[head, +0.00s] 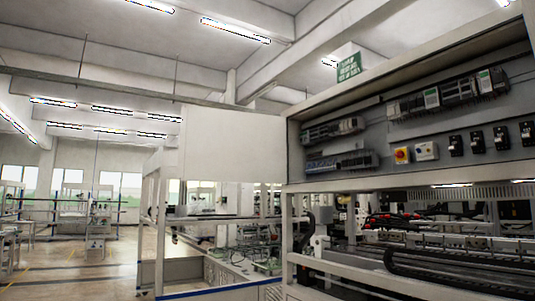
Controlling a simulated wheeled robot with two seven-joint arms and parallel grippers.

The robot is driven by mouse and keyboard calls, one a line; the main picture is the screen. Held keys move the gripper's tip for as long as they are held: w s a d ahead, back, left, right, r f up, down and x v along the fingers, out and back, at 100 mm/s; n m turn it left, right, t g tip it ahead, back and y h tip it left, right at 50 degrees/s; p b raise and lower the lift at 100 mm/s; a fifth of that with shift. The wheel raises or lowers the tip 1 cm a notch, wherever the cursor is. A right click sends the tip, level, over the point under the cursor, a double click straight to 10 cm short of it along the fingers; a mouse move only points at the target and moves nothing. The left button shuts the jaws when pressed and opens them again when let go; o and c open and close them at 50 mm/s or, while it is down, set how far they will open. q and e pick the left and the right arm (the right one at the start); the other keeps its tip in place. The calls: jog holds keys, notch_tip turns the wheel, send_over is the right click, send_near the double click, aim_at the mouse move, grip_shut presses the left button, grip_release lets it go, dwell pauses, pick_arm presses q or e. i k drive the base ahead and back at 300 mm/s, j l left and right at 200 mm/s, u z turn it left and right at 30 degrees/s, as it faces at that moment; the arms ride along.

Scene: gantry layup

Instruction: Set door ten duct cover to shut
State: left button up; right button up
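A plain white door panel (235,143) stands swung open to the left of an electrical cabinet (410,115) in the head view. The panel joins the cabinet near its left edge. I cannot read any number on it, so I cannot tell whether it is door ten. The cabinet front is uncovered and shows its inside. No duct cover can be told apart clearly inside it. Neither of my grippers shows in the head view.
Below is a gantry machine with a black cable chain (450,272). Open floor (75,272) lies at left.

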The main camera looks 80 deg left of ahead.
aim_at(359, 145)
jog(key=u, duration=2.05)
jog(key=i+l+u, duration=0.1)
jog(key=u, duration=0.55)
jog(key=i+l+u, duration=0.3)
jog(key=i+l, duration=0.2)
jog(key=l, duration=0.15)
jog(key=i+l+u, duration=0.3)
jog(key=i+l, duration=0.15)
jog(key=l, duration=0.3)
jog(key=i+l+u, duration=0.15)
jog(key=l, duration=0.25)
